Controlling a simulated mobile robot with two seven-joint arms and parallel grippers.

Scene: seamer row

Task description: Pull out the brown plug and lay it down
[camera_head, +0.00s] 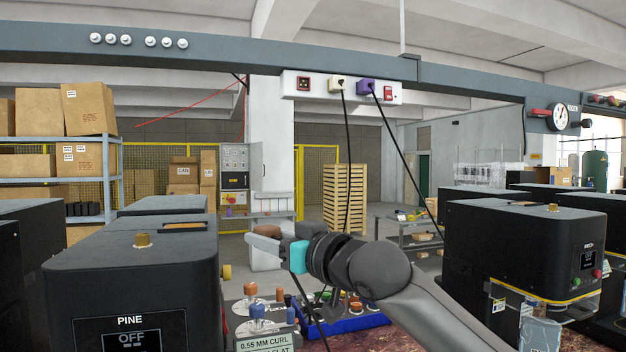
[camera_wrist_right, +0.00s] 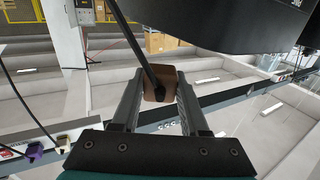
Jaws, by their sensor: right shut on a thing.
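The brown plug (camera_wrist_right: 158,84) is between the fingers of my right gripper (camera_wrist_right: 158,90) in the right wrist view, with its black cord running up the picture. My right gripper (camera_head: 264,238) is in the middle of the head view, well below the socket box (camera_head: 318,90) on the beam. The plug is clear of that box. The box has a dark, red-framed socket (camera_head: 303,84) with nothing in it, a white plug (camera_head: 336,84) and a purple plug (camera_head: 366,86), both with black cords. My left gripper is not in view.
The black PINE machine (camera_head: 130,260) stands at the left and the BIRCH machine (camera_head: 520,245) at the right. Below my gripper are a blue tray (camera_head: 355,324) and a stand with coloured knobs (camera_head: 257,312). Cords hang from the box through the middle.

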